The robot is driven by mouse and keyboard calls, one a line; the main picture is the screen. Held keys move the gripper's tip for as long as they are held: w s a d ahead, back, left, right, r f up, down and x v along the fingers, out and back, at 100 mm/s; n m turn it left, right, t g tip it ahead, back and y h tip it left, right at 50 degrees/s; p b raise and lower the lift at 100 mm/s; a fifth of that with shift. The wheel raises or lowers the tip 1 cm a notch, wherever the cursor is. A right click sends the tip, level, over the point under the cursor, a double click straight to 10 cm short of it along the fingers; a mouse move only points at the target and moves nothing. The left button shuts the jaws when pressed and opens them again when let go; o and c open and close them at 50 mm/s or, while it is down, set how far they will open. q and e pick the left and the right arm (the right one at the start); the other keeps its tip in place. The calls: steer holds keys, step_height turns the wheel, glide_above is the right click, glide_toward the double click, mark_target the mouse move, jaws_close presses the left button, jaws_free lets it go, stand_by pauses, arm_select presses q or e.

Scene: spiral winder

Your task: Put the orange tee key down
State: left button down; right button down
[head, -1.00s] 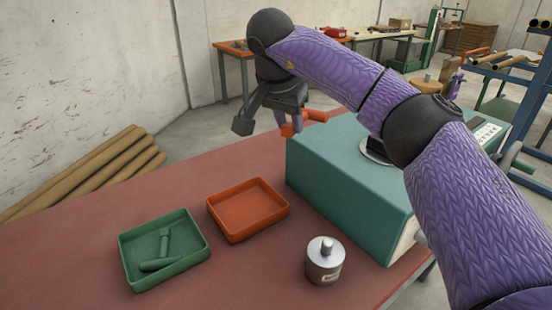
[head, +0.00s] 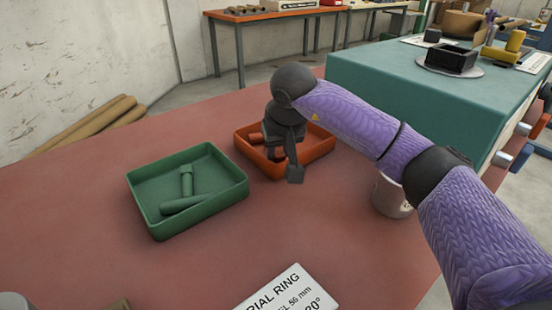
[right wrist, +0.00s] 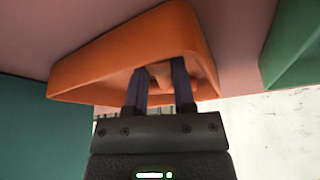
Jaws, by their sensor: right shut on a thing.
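My right gripper (head: 284,165) is low over the orange tray (head: 325,146), pointing down into it. In the right wrist view the gripper (right wrist: 160,80) has its fingers inside the tray (right wrist: 85,75), shut on the orange tee key (right wrist: 160,72). Most of the key is hidden by the fingers and blends with the tray's colour. I cannot tell whether it touches the tray floor. My left gripper is not in view.
A green tray (head: 234,188) holding a green tee key (head: 187,183) stands left of the orange one. A metal cylinder (head: 389,199) is partly behind my right arm. A teal machine (head: 370,85) stands behind. A white label card (head: 275,291) lies in front on the red table.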

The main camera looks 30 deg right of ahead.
steer(key=c, duration=0.7)
jaws_free()
steer(key=shift+f, duration=0.15)
steer(key=shift+c, duration=0.2)
arm_select(q)
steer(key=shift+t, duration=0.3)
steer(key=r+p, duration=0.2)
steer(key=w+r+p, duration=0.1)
steer(key=p, duration=0.1)
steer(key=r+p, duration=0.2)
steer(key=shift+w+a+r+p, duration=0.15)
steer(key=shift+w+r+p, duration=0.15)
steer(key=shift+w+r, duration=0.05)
arm_select(e)
steer(key=v, duration=1.2)
